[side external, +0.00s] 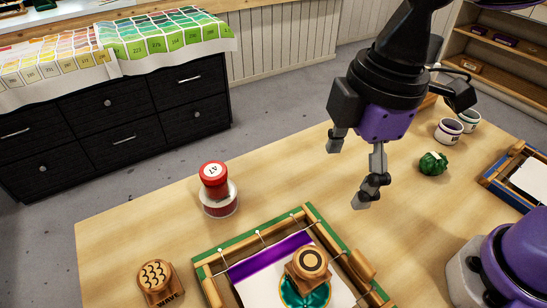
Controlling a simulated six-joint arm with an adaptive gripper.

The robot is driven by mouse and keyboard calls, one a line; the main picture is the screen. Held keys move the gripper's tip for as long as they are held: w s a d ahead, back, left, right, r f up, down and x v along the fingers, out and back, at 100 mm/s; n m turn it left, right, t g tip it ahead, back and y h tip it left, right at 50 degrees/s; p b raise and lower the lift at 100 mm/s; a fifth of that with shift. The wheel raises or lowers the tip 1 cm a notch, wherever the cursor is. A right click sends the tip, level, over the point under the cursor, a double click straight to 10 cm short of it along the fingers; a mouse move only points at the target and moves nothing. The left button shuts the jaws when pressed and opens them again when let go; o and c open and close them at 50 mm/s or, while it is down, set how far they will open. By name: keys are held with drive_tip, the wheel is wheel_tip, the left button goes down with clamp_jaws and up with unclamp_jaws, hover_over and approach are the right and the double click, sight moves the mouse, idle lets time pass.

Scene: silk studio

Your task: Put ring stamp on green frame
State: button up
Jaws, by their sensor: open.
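The ring stamp (310,261) is a wooden block with a dark ring on its round top. It stands within the outline of the green frame (252,241), over a teal round patch on the white and purple cloth. The frame has green outer edges and wooden inner bars, and the picture's bottom edge cuts it off. My gripper (349,172) is open and empty, in the air above and right of the stamp, apart from it. The stamp's underside is hidden.
A wave stamp (157,281) stands left of the frame. A red-topped jar (215,188) is behind it. A green pincushion-like object (433,163), small cups (449,130) and a blue frame (496,176) are at right. Bare tabletop lies between the jar and the pincushion-like object.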

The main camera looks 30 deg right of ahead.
drive_tip(key=d+m+t+h, duration=0.1)
drive_tip(key=d+m+t, duration=0.3)
drive_tip(key=d+m, duration=1)
drive_tip(key=d+r, duration=0.1)
drive_tip(key=d, duration=0.2)
drive_tip(key=shift+s+t, duration=0.15)
drive_tip(key=shift+t, duration=0.15)
